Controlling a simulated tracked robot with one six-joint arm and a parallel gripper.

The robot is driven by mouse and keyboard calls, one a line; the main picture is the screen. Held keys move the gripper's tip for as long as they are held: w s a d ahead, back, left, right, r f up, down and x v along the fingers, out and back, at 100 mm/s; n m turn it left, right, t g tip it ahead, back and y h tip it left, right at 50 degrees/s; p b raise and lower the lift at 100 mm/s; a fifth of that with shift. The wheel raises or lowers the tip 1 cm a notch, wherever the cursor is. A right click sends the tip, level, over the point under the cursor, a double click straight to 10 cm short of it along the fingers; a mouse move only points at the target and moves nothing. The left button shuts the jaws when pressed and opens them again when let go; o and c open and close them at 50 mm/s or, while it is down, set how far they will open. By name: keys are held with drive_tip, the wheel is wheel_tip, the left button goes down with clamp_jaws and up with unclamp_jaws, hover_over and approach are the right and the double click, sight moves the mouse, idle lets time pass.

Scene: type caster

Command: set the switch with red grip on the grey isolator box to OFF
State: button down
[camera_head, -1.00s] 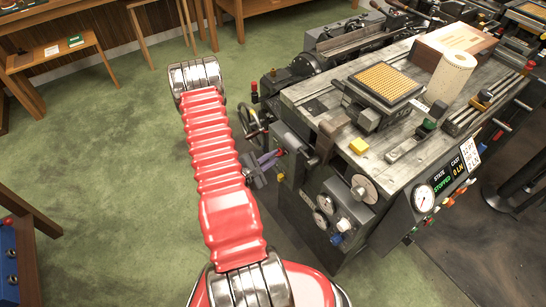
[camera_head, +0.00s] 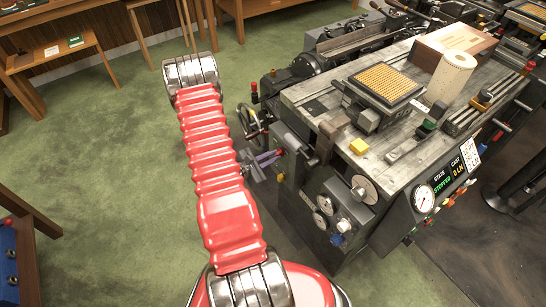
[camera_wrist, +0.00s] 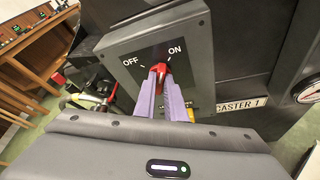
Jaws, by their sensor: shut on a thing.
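The grey isolator box (camera_wrist: 190,48) fills the upper middle of the wrist view, with OFF printed at left and ON at right of its switch. The red grip (camera_wrist: 157,69) sits below and between the two words. My gripper (camera_wrist: 160,72) is shut on the red grip, with its two purple fingers on either side of it. The fingers cover much of the grip, so its exact angle is hard to tell. In the head view my gripper (camera_head: 279,155) reaches the left side of the machine.
The casting machine (camera_head: 310,95) stands right of my arm, with a handwheel (camera_head: 252,122) close beyond my gripper. A label reading CASTER 1 (camera_wrist: 241,104) is beside the box. Green floor (camera_head: 110,190) is open at left.

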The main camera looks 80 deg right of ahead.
drive_tip(key=n+g+y, duration=0.1)
drive_tip(key=n, duration=0.2)
drive_tip(key=n+g+y, duration=0.1)
drive_tip(key=n, duration=0.1)
drive_tip(key=shift+w+d+f+g+y, duration=0.1)
drive_tip(key=shift+w+d+g+y, duration=0.05)
drive_tip(key=shift+w+g+y, duration=0.15)
drive_tip(key=shift+w+d+f+n+g+y, duration=0.15)
drive_tip(key=shift+n+g+y, duration=0.3)
drive_tip(key=shift+n+g, duration=0.55)
drive_tip(key=shift+w+d+f+n+g+y, duration=0.15)
drive_tip(key=shift+n+g+y, duration=0.35)
drive_tip(key=shift+n, duration=0.9)
drive_tip(key=shift+r, duration=0.1)
drive_tip(key=c, duration=1.8)
unclamp_jaws()
drive_tip(key=shift+r, duration=0.1)
